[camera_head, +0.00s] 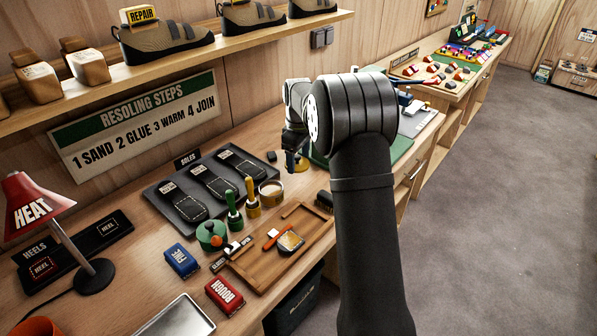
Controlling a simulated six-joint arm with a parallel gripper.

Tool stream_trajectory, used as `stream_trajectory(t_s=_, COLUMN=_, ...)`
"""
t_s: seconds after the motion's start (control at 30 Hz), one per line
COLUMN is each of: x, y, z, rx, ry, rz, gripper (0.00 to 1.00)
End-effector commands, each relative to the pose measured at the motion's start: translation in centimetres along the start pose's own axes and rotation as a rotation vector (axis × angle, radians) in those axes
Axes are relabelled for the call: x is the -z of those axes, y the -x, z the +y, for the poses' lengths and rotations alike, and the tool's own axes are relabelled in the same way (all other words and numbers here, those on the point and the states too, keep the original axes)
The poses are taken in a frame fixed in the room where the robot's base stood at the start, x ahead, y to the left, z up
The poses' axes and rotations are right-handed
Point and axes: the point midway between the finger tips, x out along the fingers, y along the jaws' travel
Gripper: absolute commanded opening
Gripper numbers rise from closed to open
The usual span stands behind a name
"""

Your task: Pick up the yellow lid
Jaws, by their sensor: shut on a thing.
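The yellow lid (301,165) shows as a small yellow shape at the tip of my gripper, on or just above the bench by the green mat. My gripper (291,163) points down there, shut on the lid. The dark fingers and the arm hide part of the lid. I cannot tell whether the lid touches the bench.
Left of my gripper are an open amber jar (271,194), green and yellow wooden-handled tools and a tray of black soles (152,200). A wooden tray (250,279) with tools lies in front. A green mat (398,150) lies to the right. A shoe shelf (220,50) overhangs the bench.

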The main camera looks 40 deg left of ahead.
Motion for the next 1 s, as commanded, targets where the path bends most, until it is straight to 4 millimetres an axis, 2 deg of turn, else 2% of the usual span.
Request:
stream_trajectory(t_s=0.03, x=0.1, y=2.1, z=0.1, rx=-0.006, ry=0.0, rz=0.005, gripper=0.48)
stream_trajectory(t_s=0.2, x=0.0, y=7.3, z=0.1, rx=-0.004, ry=0.0, rz=0.004, gripper=0.48)
stream_trajectory(t_s=0.5, x=0.0, y=14.1, z=0.1, rx=-0.003, ry=0.0, rz=0.003, gripper=0.48)
stream_trajectory(t_s=0.8, x=0.0, y=19.2, z=0.1, rx=-0.001, ry=0.001, rz=0.002, gripper=0.48)
stream_trajectory(t_s=0.9, x=0.1, y=20.1, z=0.0, rx=0.0, ry=0.001, rz=0.001, gripper=0.48)
stream_trajectory(t_s=1.0, x=0.3, y=20.1, z=-0.3, rx=0.002, ry=0.001, rz=0.0, gripper=0.48)
